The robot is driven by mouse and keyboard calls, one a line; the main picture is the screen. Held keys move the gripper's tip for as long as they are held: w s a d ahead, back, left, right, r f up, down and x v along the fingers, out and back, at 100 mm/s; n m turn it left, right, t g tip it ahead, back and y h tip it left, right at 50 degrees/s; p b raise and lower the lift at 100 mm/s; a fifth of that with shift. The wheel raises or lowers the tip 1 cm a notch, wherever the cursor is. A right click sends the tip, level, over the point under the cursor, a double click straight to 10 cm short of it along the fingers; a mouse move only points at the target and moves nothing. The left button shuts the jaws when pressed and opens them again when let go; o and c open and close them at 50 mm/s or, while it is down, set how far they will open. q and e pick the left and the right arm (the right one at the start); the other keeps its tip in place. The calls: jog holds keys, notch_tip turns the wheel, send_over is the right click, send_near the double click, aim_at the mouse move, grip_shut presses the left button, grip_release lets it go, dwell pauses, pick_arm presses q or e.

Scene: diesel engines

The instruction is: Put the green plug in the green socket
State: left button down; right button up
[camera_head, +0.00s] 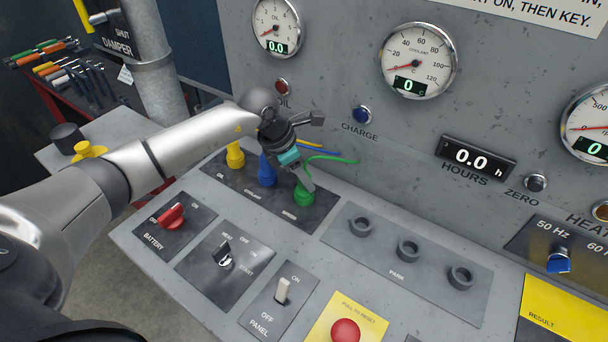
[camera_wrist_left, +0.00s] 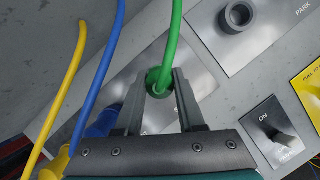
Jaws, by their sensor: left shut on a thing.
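The green plug (camera_head: 304,197) is upright at the third position of the dark socket plate, at its right end. Its green cable (camera_head: 335,158) runs off to the right in the head view. My left gripper (camera_head: 305,182) comes down from above and is shut on the green plug. In the left wrist view the plug (camera_wrist_left: 158,82) is between the two fingers (camera_wrist_left: 163,85), with the cable rising from it. The green socket is hidden under the plug, and I cannot tell whether the plug is fully seated. My right gripper is not in view.
A blue plug (camera_head: 267,172) and a yellow plug (camera_head: 235,155) stand to the left on the same plate. Three empty grey park sockets (camera_head: 408,250) are to the right. A red battery switch (camera_head: 172,216), a key switch (camera_head: 224,254) and a panel toggle (camera_head: 282,290) are nearer.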

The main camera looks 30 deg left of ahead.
pick_arm(q)
jog(key=shift+c, duration=2.2)
grip_release()
jog(key=shift+r, duration=0.1)
jog(key=v, duration=1.5)
jog(key=shift+d, duration=0.1)
